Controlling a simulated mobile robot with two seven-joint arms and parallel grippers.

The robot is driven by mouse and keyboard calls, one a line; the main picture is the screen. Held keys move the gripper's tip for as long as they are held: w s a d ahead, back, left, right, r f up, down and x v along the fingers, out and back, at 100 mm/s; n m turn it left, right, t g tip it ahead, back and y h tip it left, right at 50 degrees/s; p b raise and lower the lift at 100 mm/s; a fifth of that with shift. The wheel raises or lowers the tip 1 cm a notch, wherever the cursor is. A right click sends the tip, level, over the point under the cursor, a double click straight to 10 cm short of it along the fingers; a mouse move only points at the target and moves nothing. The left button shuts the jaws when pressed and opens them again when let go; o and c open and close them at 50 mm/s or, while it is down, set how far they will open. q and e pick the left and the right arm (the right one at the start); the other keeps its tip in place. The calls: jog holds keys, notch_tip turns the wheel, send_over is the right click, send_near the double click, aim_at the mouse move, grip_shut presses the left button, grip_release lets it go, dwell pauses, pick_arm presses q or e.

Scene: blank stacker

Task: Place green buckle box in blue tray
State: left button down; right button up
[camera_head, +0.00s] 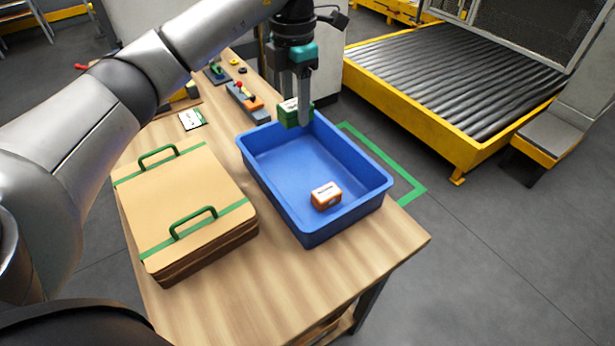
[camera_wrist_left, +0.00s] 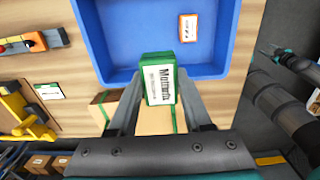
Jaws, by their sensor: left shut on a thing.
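The green buckle box (camera_head: 289,112) is a small green box with a white label. My left gripper (camera_head: 296,117) is shut on it and holds it at the far end of the blue tray (camera_head: 262,178), around rim height or above. In the left wrist view the box (camera_wrist_left: 159,80) sits between the fingers of my gripper (camera_wrist_left: 158,92), label showing, and overlaps the rim of the tray (camera_wrist_left: 112,30). I cannot tell how far over the tray it is. My right gripper is not in view.
An orange box (camera_head: 326,196) lies inside the tray near its front. Tan folders with green handles (camera_head: 190,205) are stacked left of the tray on the wooden table (camera_head: 290,290). A white and green card (camera_head: 192,119) and tools lie farther back. The tray's middle is clear.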

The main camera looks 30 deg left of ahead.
pick_arm(q)
jog(key=b, duration=0.2)
send_over(298, 187)
notch_tip(298, 187, down, 15)
jog(key=shift+f, duration=0.15)
notch_tip(298, 187, down, 4)
jog(key=shift+r+b, duration=0.25)
jog(key=shift+b, duration=0.2)
jog(key=shift+f, duration=0.25)
jog(key=shift+f, duration=0.15)
jog(key=c, duration=0.7)
grip_release()
jog(key=o, duration=0.4)
jog(key=shift+c, duration=0.2)
